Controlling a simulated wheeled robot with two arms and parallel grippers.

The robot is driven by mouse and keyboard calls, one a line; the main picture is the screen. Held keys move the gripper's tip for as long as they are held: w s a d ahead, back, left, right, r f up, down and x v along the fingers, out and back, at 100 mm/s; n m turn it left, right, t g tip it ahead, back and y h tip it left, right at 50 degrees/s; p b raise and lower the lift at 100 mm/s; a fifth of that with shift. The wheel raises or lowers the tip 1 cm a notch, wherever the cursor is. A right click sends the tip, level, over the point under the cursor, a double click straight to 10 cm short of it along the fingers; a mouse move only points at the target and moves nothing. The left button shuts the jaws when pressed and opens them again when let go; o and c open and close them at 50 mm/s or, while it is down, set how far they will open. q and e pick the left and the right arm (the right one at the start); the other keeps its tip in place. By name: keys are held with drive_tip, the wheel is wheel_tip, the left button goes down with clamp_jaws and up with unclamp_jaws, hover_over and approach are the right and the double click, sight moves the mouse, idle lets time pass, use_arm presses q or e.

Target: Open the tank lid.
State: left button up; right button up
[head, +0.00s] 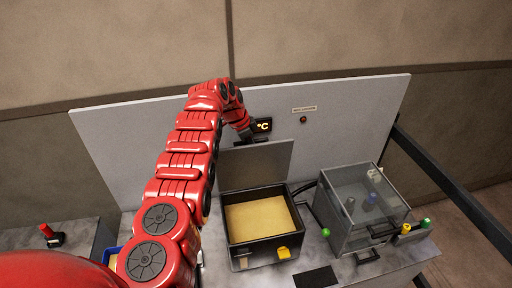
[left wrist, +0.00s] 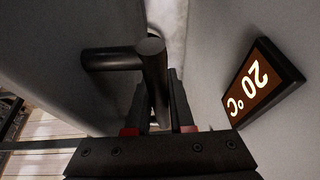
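The tank (head: 238,250) is a black open-topped box on the worktop in the head view, with a flat tan surface inside. Its grey lid (head: 262,162) stands nearly upright at the tank's back edge, so the tank is open. My left arm reaches over to the back, and my left gripper (head: 250,132) is at the lid's top edge, partly hidden. In the left wrist view a dark bar handle (left wrist: 152,75) lies at the fingers of my left gripper (left wrist: 157,100), with one bar running down between them. Whether they press on it is unclear. My right gripper is not in view.
A display (left wrist: 262,85) reading 20 °C is on the back panel (head: 355,115), close to my left gripper. A clear-walled box (head: 360,215) with coloured knobs stands right of the tank. A red-handled item (head: 47,231) is at far left. A black pad (head: 316,277) lies in front.

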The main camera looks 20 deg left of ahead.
use_arm(q)
drive_tip(key=shift+o, duration=0.6)
drive_tip(key=shift+s+a, duration=0.1)
drive_tip(key=b+v, duration=0.1)
drive_tip(key=b, duration=0.3)
drive_tip(key=shift+a+r+b, duration=0.2)
drive_tip(key=shift+r+b, duration=0.05)
drive_tip(key=shift+b, duration=0.15)
drive_tip(key=v, duration=0.2)
drive_tip(key=shift+r, duration=0.3)
drive_tip(key=p+v, duration=0.4)
drive_tip(key=v, duration=0.9)
drive_tip(key=shift+r+p, duration=0.2)
drive_tip(key=shift+p, duration=0.15)
